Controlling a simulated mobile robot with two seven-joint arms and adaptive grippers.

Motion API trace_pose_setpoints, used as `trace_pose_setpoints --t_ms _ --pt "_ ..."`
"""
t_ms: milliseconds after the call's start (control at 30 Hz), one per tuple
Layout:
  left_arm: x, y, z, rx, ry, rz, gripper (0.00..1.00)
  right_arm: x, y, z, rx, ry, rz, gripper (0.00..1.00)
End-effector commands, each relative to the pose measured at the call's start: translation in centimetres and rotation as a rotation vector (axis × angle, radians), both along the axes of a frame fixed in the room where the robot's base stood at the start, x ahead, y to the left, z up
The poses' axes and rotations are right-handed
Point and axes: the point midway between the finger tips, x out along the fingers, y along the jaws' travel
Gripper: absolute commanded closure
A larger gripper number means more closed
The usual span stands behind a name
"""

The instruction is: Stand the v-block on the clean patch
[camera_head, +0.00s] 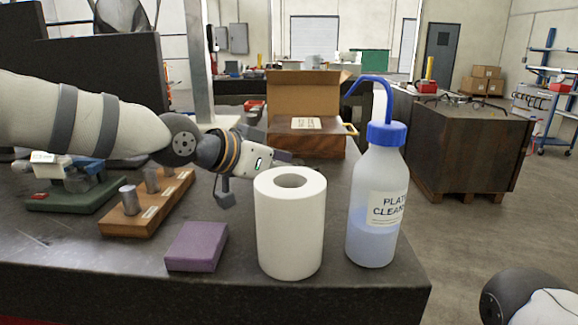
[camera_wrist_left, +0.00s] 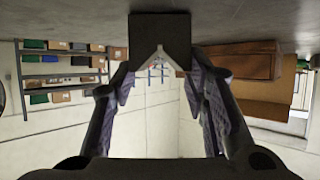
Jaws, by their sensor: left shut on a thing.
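The v-block (camera_wrist_left: 160,35) is a dark block with a V-shaped notch, at the top middle of the left wrist view. My left gripper (camera_wrist_left: 158,78) has its two fingers on either side of the block and is shut on it. In the head view my left gripper (camera_head: 280,157) reaches in behind the paper roll, and I cannot make out the block there. I cannot make out the clean patch in either view. My right gripper is out of view.
A white paper roll (camera_head: 290,228), a purple block (camera_head: 197,247) and a blue-capped bottle (camera_head: 372,210) stand along the table's front. A wooden rack with metal pegs (camera_head: 150,208) is left.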

Motion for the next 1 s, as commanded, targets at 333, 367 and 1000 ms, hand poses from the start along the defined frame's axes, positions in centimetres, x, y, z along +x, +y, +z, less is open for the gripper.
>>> trace_pose_setpoints --t_ms 333,367,1000 --pt "0.0 0.0 -0.2 0.001 0.001 0.0 0.39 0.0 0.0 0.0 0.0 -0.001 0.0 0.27" --pt "0.0 0.0 -0.2 0.001 0.001 0.0 0.39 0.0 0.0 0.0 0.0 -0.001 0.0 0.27" --pt "-7.1 7.0 5.4 -0.002 -0.005 0.001 0.39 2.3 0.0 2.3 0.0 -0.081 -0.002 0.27"
